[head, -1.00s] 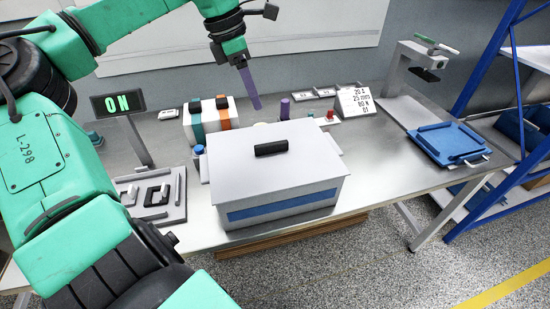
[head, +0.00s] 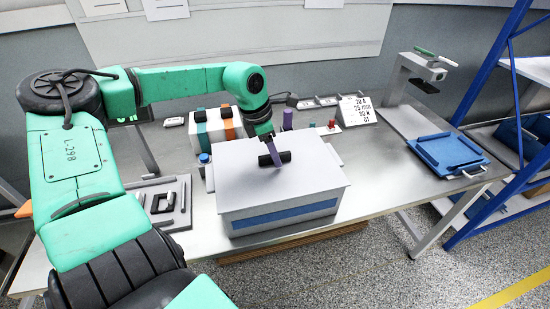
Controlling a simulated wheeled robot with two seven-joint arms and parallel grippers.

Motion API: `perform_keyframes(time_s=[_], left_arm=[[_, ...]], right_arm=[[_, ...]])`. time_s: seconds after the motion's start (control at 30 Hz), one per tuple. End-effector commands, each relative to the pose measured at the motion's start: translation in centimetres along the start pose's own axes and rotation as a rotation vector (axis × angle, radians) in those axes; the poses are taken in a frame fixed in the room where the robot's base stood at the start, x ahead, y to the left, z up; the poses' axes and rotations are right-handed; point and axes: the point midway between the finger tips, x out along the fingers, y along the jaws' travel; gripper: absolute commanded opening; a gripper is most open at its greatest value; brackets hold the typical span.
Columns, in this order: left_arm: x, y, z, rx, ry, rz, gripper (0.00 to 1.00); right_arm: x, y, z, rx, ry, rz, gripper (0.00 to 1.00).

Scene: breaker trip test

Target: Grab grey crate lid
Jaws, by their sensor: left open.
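The grey crate (head: 250,227) stands on the metal table with its flat grey lid (head: 310,181) on top. A blue stripe runs along the crate's front. A black bar handle (head: 284,157) sits at the middle of the lid. My left gripper (head: 277,160) points down at the handle from above, with a purple finger in front of it. The gripper is open; the far finger is hidden, and I cannot tell whether the fingers touch the handle. My right gripper is not in view.
A grey tray with black parts (head: 155,210) lies left of the crate. A blue tray (head: 448,152) lies at right near a grey stand (head: 402,75).

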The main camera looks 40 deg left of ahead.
Motion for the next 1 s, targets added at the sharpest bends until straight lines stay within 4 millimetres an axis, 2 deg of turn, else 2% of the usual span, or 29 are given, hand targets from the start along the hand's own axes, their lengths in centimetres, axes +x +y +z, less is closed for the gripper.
perform_keyframes(time_s=[0.93, 0.97, 1.0], left_arm=[[0.43, 0.00, -0.15, 0.000, 0.001, 0.000, 0.55], [0.43, 0.00, -0.15, 0.000, 0.001, 0.000, 0.51], [0.43, 0.00, -0.15, 0.000, 0.001, 0.000, 0.36]], right_arm=[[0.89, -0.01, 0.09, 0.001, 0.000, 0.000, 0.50], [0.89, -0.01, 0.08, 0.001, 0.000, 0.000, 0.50], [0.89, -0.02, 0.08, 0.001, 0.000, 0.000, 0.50]])
